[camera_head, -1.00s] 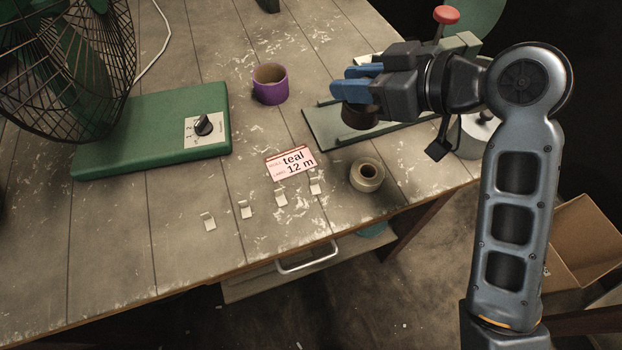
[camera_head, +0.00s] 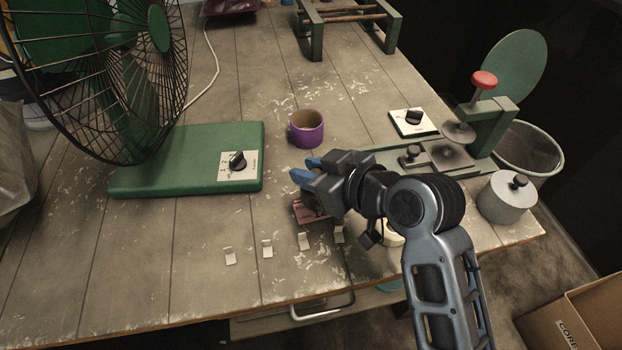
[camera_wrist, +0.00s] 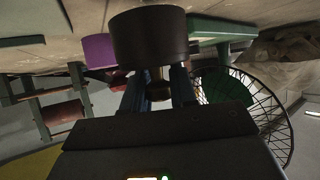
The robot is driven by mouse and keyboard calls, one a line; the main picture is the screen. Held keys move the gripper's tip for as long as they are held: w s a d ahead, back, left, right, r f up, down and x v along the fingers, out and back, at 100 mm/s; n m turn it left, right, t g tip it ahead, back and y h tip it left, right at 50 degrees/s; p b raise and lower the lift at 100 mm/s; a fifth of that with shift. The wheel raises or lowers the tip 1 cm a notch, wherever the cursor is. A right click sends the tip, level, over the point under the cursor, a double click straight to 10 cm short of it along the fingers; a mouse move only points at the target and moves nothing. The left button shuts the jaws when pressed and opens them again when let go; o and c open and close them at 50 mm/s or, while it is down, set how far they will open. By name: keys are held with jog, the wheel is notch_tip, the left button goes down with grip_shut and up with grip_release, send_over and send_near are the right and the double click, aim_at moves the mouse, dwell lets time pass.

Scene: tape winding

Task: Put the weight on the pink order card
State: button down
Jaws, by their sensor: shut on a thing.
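My gripper (camera_head: 306,174) is over the front middle of the table in the head view, its blue fingers pointing left. In the wrist view its fingers are shut on the brass knob of the weight (camera_wrist: 150,38), a dark brown cylinder. I cannot tell whether the weight touches the card or the table.
Several small pale clips (camera_head: 267,248) lie in a row in front of the card. A purple tape roll (camera_head: 306,130) stands behind the gripper. The green fan base (camera_head: 190,160) is left, and a green winding device (camera_head: 490,125) and a grey lidded pot (camera_head: 507,197) are right.

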jog(key=shift+f, duration=1.3)
jog(key=shift+f, duration=0.1)
jog(key=c, duration=0.9)
grip_release()
jog(key=shift+o, duration=0.2)
jog(key=v, duration=1.2)
